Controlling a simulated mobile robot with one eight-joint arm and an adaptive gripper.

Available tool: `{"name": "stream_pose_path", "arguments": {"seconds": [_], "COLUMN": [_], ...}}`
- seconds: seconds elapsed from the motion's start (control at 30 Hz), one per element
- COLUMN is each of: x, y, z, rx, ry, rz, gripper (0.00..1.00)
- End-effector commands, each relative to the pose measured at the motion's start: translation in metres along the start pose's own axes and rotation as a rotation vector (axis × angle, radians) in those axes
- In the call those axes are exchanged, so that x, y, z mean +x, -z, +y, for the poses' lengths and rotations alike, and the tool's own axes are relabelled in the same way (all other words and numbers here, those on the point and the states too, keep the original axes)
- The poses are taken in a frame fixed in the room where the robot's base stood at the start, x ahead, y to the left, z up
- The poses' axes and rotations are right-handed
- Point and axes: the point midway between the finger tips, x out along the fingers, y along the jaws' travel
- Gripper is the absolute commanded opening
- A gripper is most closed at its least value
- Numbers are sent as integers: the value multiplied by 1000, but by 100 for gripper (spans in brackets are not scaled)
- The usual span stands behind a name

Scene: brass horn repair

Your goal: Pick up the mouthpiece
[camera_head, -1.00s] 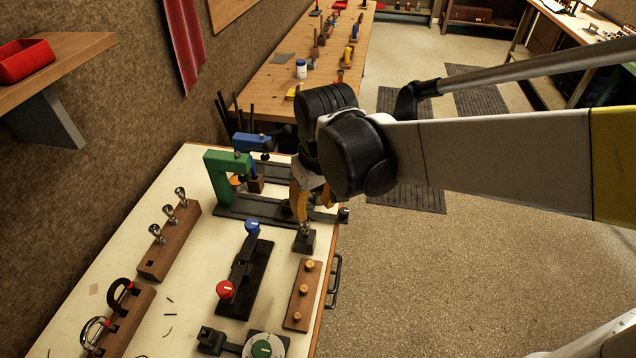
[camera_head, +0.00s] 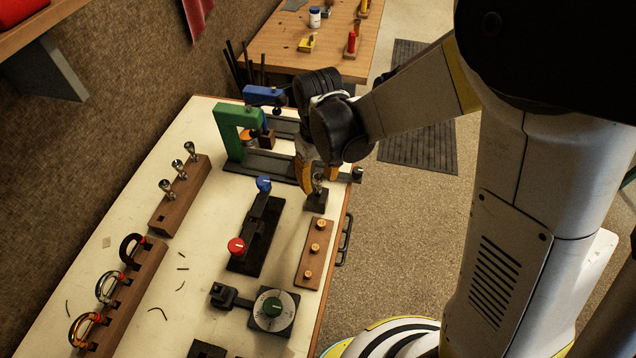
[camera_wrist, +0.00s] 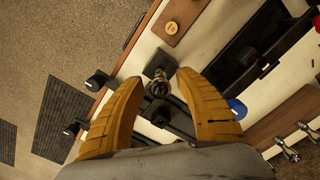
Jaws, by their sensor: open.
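A silver mouthpiece (camera_head: 318,184) stands on a small dark block (camera_head: 316,202) near the right edge of the cream bench. My gripper (camera_head: 316,178) is at this mouthpiece with its yellow fingers open and pointing down. In the wrist view the mouthpiece (camera_wrist: 158,88) lies between the two spread fingers (camera_wrist: 158,77), with a gap on both sides. Whether a finger touches it cannot be told. Part of the mouthpiece is hidden by a finger in the head view. Several similar silver mouthpieces (camera_head: 178,167) stand in a wooden rack (camera_head: 182,203) at the left.
A green press (camera_head: 229,134) stands behind my gripper on the left. A black fixture with blue and red knobs (camera_head: 263,225) and a wooden strip with brass pegs (camera_head: 314,255) are in front. A dial fixture (camera_head: 273,308) is nearer. Open floor lies right of the bench.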

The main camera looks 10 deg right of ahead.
Motion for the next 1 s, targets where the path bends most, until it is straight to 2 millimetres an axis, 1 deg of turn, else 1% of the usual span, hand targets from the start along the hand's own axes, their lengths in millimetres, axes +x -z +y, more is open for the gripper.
{"name": "stream_pose_path", "arguments": {"seconds": [0.03,0.1,0.17,0.23,0.4,0.43,0.47,0.5,0.53,0.57,1.0], "x": [13,24,31,34,32,32,32,32,32,32,31], "y": [0,0,0,0,-1,-1,-1,-1,0,0,0], "z": [-1,-1,-1,-1,-1,-1,-1,-1,-1,-1,-1], "rx": [-1,0,0,0,0,0,0,0,0,0,0], "ry": [0,0,0,0,0,0,0,0,0,0,0], "rz": [0,0,0,0,0,0,0,0,0,0,1], "gripper": [41,41,41,41,41,37,28,16,6,0,0]}}
